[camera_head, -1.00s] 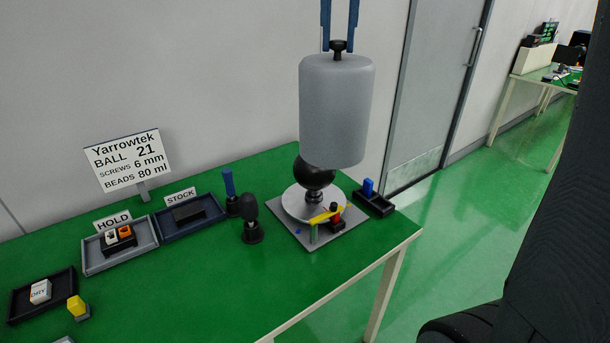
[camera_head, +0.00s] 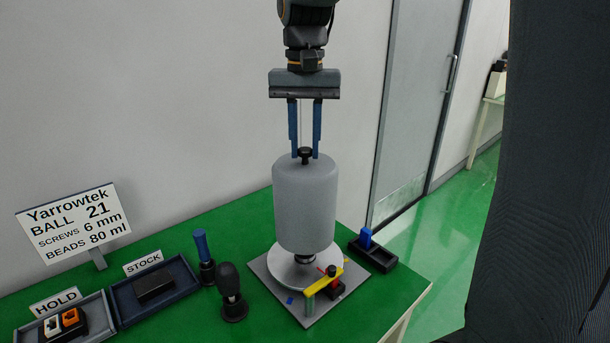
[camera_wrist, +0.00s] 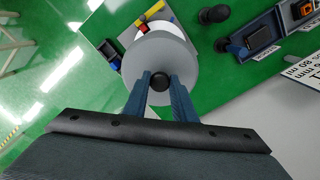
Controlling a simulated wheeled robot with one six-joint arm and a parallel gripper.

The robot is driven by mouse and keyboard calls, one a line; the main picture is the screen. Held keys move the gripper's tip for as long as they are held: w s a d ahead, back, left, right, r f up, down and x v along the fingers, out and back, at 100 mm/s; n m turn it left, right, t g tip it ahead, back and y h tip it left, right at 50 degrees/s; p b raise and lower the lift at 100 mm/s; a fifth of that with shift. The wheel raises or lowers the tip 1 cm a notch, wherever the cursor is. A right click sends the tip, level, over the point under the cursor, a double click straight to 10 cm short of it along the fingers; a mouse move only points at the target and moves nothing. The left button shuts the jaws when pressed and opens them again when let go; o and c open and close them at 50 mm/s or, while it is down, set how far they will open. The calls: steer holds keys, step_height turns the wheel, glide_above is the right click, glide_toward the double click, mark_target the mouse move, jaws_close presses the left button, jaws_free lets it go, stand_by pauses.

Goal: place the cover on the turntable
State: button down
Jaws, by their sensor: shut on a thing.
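The cover is a grey cylinder (camera_head: 305,208) with a black knob (camera_head: 305,154) on top. My gripper (camera_head: 305,150) is shut on that knob and holds the cover upright. The cover hangs over the turntable (camera_head: 284,275), a pale round disc on a grey square plate. A black fitting (camera_head: 304,258) shows between the cover's lower edge and the disc; the black ball seen earlier is now hidden by the cover. In the wrist view the cover's top (camera_wrist: 180,65) hides most of the disc, and the knob (camera_wrist: 159,82) sits between my fingers.
A yellow arm (camera_head: 323,281) with a red and black part stands at the plate's front right. A dark tray with a blue block (camera_head: 365,238) is to the right. A black rounded tool (camera_head: 231,290) and a blue-handled tool (camera_head: 203,255) stand to the left, near the STOCK tray (camera_head: 190,281).

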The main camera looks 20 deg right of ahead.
mark_target(305, 167)
steer(key=shift+f+p, duration=0.65)
steer(key=shift+f, duration=3.35)
steer(key=c, duration=1.5)
jaws_free()
steer(key=shift+o, duration=0.2)
step_height(305, 167, up, 12)
steer(key=shift+r+b, duration=0.15)
steer(key=shift+b, duration=1.1)
